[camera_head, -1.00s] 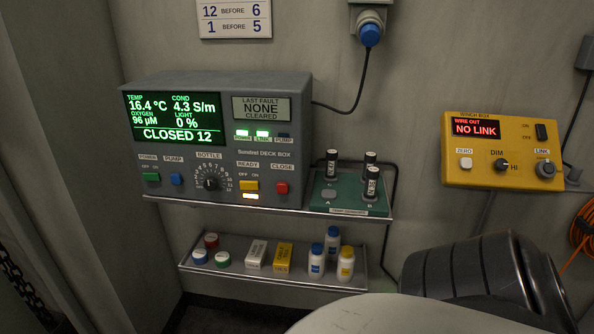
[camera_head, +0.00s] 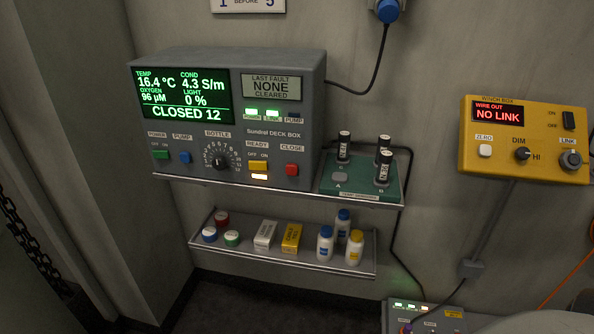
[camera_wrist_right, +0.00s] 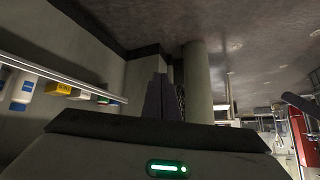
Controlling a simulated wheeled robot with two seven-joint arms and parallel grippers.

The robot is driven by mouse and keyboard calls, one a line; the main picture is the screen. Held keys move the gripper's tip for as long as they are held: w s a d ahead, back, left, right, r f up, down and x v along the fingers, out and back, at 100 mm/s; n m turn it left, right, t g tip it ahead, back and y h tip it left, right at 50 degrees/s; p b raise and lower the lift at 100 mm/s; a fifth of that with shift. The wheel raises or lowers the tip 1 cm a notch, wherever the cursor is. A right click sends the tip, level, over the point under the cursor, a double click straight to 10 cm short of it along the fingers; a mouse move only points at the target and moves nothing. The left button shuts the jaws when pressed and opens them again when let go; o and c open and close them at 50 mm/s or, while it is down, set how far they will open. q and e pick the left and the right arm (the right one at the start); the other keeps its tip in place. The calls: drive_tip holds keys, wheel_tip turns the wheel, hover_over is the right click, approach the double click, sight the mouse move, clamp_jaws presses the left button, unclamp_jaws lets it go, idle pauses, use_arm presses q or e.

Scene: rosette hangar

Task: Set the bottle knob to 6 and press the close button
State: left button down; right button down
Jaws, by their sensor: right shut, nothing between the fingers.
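The grey deck box (camera_head: 310,110) stands on the upper shelf in the head view. Its green screen (camera_head: 180,98) reads CLOSED 12. The black bottle knob (camera_head: 219,162) sits on a numbered dial at the lower middle of its face; its pointer is too small to read surely. The red close button (camera_head: 292,170) is at the lower right of the face. My right gripper (camera_wrist_right: 163,90) shows in the right wrist view, shut and empty, apart from the box, which is not in that view.
A green tray (camera_head: 335,187) with several black-capped vials is right of the box. The lower shelf (camera_head: 290,263) holds jars, small boxes and bottles. A yellow winch box (camera_head: 540,170) reading NO LINK hangs at right. The ready light (camera_head: 259,177) is lit.

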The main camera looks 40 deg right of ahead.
sight(292, 170)
drive_tip(key=w+d+r+m+t+h+b, duration=0.1)
drive_tip(key=w+d+r+m+t+b, duration=0.2)
drive_tip(key=w+r, duration=0.45)
drive_tip(key=w+d+r+m+t, duration=0.35)
drive_tip(key=w+r, duration=0.25)
drive_tip(key=w, duration=0.3)
drive_tip(key=w+d+r+m+t+h+b, duration=0.1)
drive_tip(key=w+d+r+m+t, duration=0.1)
drive_tip(key=r, duration=0.6)
drive_tip(key=w+d+r+m+t+h+b, duration=0.1)
drive_tip(key=w+d+r+m+t+h, duration=0.1)
drive_tip(key=d+r+m, duration=0.4)
wheel_tip(292, 170, up, 3)
drive_tip(key=shift+w+d+r+t, duration=0.1)
drive_tip(key=shift+w+d+t, duration=0.15)
drive_tip(key=shift+w+t, duration=0.75)
drive_tip(key=shift+w+g+b, duration=0.25)
drive_tip(key=shift+w+b, duration=0.05)
drive_tip(key=shift+b, duration=0.05)
drive_tip(key=w+d+b, duration=0.1)
drive_tip(key=d, duration=0.1)
drive_tip(key=w+d, duration=0.2)
drive_tip(key=w+d+b, duration=0.1)
drive_tip(key=w+d, duration=0.1)
drive_tip(key=shift+w+d+b, duration=0.25)
drive_tip(key=shift+d+b, duration=0.1)
